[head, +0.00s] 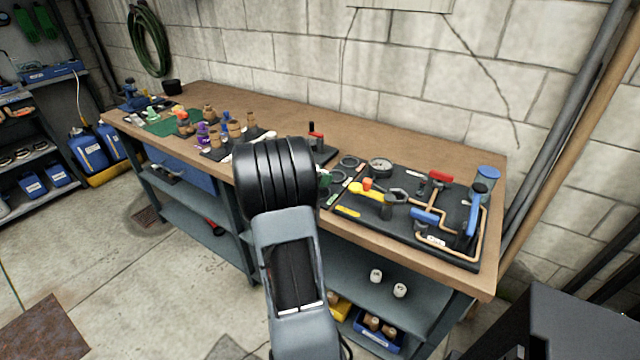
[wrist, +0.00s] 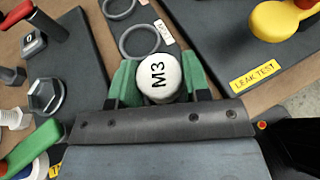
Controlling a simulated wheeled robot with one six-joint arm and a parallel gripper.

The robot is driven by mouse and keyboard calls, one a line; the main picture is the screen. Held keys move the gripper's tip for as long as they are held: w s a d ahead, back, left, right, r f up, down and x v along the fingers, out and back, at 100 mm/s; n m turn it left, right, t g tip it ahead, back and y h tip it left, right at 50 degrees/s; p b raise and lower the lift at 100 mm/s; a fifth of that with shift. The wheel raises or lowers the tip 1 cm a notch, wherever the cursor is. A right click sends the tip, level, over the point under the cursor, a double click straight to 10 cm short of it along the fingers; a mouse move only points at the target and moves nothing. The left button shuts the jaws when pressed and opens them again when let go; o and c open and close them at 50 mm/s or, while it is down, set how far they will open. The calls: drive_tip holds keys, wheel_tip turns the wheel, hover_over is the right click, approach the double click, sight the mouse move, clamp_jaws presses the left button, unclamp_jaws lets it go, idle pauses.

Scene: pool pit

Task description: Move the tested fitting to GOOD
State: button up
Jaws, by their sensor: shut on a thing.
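My gripper (wrist: 158,82) has green jaws shut on a white-capped fitting (wrist: 158,76) marked M3, seen end-on in the wrist view. The fitting's lower part is hidden, so I cannot tell whether it touches the surface below. In the head view only a bit of green jaw (head: 325,180) shows past my arm, and the fitting is hidden. Just beyond the fitting, a dark strip carries two grey rings, the nearer ring (wrist: 140,41) and the farther ring (wrist: 119,8), with small labels beside them. I cannot read a GOOD label.
A hex nut (wrist: 46,96) and a red-handled tool (head: 316,135) sit left. Several brown fittings (head: 235,130) stand farther left on the wooden bench (head: 290,115).

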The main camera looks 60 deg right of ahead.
drive_tip(key=shift+f, duration=1.25)
drive_tip(key=shift+f, duration=0.1)
drive_tip(key=shift+f, duration=0.15)
drive_tip(key=o, duration=0.9)
drive_tip(key=shift+o, duration=0.2)
